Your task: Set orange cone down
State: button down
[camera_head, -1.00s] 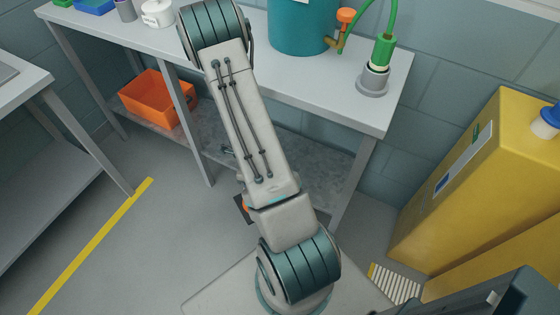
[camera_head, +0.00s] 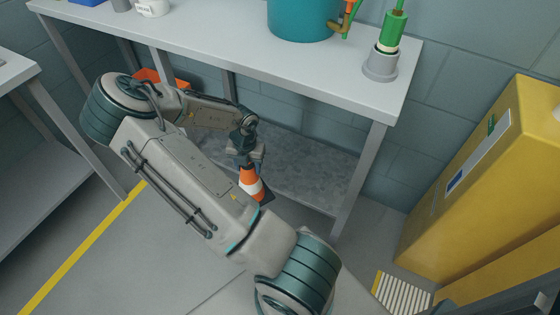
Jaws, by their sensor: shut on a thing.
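An orange cone with a white band (camera_head: 251,186) hangs below my gripper (camera_head: 246,165), which is shut on its upper part. The cone is close to upright, with a slight tilt, and its dark base shows at the lower right. It appears in front of the bench's lower shelf (camera_head: 310,172). I cannot tell whether the base touches anything. My arm hides part of the cone's lower left and the floor behind it.
The bench top (camera_head: 215,52) carries a teal drum (camera_head: 300,18) and a green nozzle in a grey holder (camera_head: 381,65). An orange bin (camera_head: 163,76) is partly hidden on the lower shelf. A yellow cabinet (camera_head: 475,185) stands right. Floor is open near the yellow line (camera_head: 85,245).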

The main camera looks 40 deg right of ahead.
jog(key=w+m, duration=0.1)
jog(key=w+m+b, duration=0.1)
jog(key=m, duration=0.1)
jog(key=shift+d, duration=0.3)
jog(key=w+d+b, duration=0.1)
jog(key=w+d, duration=0.3)
jog(key=d, duration=0.5)
jog(key=w+d+b, duration=0.1)
jog(key=w+d, duration=0.2)
jog(key=d, duration=0.6)
notch_tip(320, 180, down, 7)
jog(key=b, duration=0.2)
jog(key=shift+w+d, duration=0.15)
jog(key=shift+w, duration=0.2)
jog(key=shift+f+b, duration=0.15)
jog(key=shift+b, duration=0.15)
jog(key=c, duration=0.6)
grip_release()
